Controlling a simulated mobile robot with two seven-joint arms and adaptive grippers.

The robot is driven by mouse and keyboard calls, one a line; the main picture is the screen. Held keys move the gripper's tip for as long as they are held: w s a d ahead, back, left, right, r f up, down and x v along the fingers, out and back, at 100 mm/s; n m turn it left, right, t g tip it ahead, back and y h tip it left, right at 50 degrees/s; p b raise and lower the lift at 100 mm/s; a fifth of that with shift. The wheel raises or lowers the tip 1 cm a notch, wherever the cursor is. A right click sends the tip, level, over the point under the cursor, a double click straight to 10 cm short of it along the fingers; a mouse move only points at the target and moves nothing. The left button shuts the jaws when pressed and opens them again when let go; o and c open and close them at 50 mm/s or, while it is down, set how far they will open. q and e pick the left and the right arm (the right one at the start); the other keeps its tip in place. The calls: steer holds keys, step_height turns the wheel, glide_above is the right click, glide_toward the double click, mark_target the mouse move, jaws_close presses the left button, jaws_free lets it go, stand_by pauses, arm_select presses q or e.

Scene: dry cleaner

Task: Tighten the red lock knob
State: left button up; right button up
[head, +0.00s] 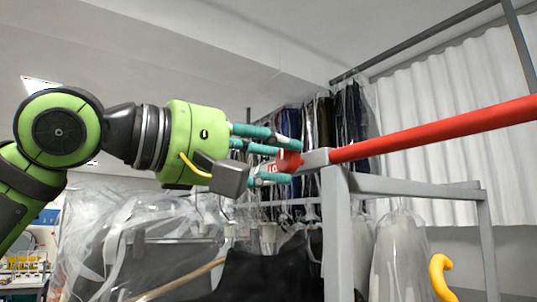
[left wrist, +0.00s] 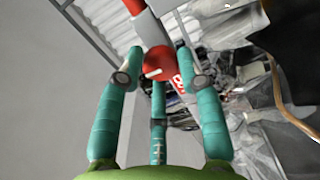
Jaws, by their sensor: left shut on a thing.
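The red lock knob (head: 288,160) sits at the left end of a grey metal block (head: 316,158), where a long red bar (head: 430,132) meets a grey rack. In the left wrist view the knob (left wrist: 158,60) is round with a pale mark on its face. A small red label with white letters (left wrist: 179,84) shows beside it. My left gripper (head: 282,157) has its teal fingers closed around the knob, coming from the left. The fingers hide part of the knob in the head view. My right gripper is out of view.
The grey rack's upright (head: 337,230) stands just right of the knob. Dark bagged garments (head: 348,115) hang behind it, and a black garment (head: 268,272) hangs below. A yellow hook (head: 441,276) is at lower right. Space above the gripper is clear.

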arm_select(q)
steer(key=shift+d, duration=0.1)
steer(key=o, duration=1.1)
steer(key=shift+o, duration=0.2)
steer(key=shift+d, duration=0.25)
steer(key=shift+s+a, duration=0.15)
steer(key=shift+a, duration=0.1)
steer(key=v, duration=1.1)
steer(key=shift+s, duration=0.15)
steer(key=shift+a, duration=0.15)
